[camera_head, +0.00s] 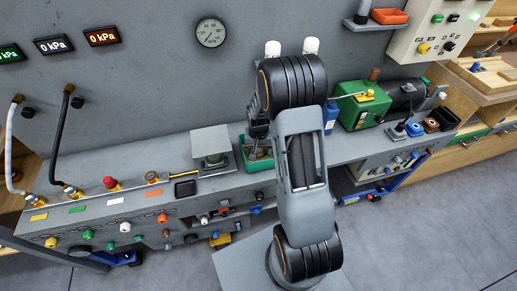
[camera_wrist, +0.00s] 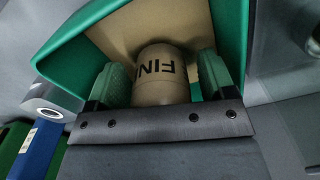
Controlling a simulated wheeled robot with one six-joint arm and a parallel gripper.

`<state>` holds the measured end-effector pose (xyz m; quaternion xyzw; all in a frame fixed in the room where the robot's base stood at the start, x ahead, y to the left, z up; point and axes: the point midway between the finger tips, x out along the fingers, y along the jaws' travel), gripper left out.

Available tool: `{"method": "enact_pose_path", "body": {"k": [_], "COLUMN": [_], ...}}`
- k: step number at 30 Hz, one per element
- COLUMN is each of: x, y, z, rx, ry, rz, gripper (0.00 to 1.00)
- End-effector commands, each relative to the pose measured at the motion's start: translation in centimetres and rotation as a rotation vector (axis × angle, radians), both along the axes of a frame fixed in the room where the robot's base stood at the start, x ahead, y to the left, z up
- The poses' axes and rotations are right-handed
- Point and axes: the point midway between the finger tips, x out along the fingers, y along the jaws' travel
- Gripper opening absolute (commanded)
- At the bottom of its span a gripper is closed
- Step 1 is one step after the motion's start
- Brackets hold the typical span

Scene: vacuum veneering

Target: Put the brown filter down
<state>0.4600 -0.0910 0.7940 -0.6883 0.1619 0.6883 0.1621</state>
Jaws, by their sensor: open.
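The brown filter (camera_wrist: 160,75) is a tan cylinder with dark letters reading "FIN", the rest cut off from view. In the wrist view it is between the two green-padded fingers of my gripper (camera_wrist: 162,88), inside a green tray (camera_wrist: 232,35) with a tan floor. My gripper is open around it; the fingers stand beside it, and I cannot tell whether either pad touches it. In the head view the green tray (camera_head: 262,163) is on the grey bench, and my arm hides most of it, the gripper and the filter.
A grey block (camera_head: 211,146) is left of the tray. Hoses and knobs line the bench's left. A gauge (camera_head: 211,32) hangs on the back panel.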

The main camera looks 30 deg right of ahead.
Motion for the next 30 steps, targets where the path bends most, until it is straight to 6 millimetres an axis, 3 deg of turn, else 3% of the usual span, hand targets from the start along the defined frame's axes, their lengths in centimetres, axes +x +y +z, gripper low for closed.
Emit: {"method": "enact_pose_path", "body": {"k": [5, 9, 21, 30], "x": [0.0, 0.1, 0.1, -0.1], "y": [0.0, 0.0, 0.0, 0.1], "z": [0.3, 1.7, 9.3, 12.7], "rx": [0.000, 0.000, -0.001, -0.001], "ry": [0.000, -0.003, -0.005, -0.005], "rz": [0.000, 0.000, 0.000, 0.005], "gripper": [0.76, 0.76, 0.76, 0.76]}}
